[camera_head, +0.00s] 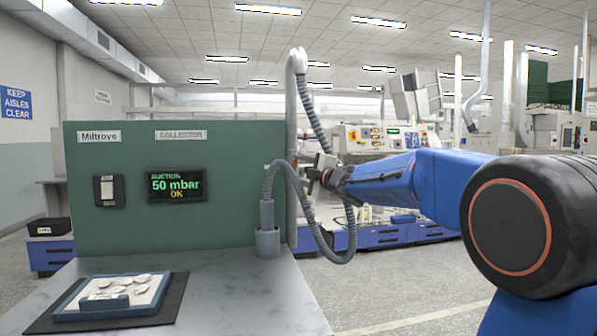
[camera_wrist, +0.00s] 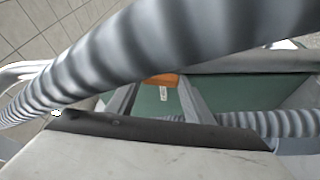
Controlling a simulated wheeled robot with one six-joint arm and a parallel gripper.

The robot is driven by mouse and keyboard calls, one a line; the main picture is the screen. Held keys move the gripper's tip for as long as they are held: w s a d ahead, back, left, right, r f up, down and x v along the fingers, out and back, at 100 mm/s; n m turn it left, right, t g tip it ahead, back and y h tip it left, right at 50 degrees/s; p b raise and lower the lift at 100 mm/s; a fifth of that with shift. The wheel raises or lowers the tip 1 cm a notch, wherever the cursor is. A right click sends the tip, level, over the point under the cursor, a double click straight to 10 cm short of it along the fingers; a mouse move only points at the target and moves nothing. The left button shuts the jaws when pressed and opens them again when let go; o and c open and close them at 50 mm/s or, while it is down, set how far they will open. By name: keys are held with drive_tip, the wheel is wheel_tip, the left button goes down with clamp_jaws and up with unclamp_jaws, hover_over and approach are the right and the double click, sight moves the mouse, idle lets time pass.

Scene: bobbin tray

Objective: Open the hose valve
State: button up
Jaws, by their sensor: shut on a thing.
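My gripper (camera_head: 317,174) reaches in from the right, at the hose fitting beside the upright grey pipe (camera_head: 291,110). In the wrist view a small orange piece (camera_wrist: 160,79), apparently the hose valve's handle, shows between the gripper's two grey fingers (camera_wrist: 155,95). The gripper is shut on it. The ribbed grey hose (camera_head: 336,256) loops below the gripper and also crosses the wrist view close up (camera_wrist: 140,50). The valve body and the handle's angle are mostly hidden by gripper and hose.
A green panel (camera_head: 230,230) stands left of the pipe, with a switch (camera_head: 107,190) and a display (camera_head: 177,185) reading suction 50 mbar OK. The hose nozzle stands in a grey holder (camera_head: 267,243). A tray with pale discs (camera_head: 70,313) lies on the bench.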

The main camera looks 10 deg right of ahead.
drive_tip(key=shift+r+n+g, duration=0.1)
drive_tip(key=shift+n+g, duration=0.4)
drive_tip(key=shift+n, duration=0.7)
drive_tip(key=o, duration=1)
drive_tip(key=shift+o, duration=0.2)
drive_tip(key=shift+s, duration=0.1)
drive_tip(key=v, duration=1.7)
drive_tip(key=shift+s, duration=0.15)
drive_tip(key=shift+r, duration=0.1)
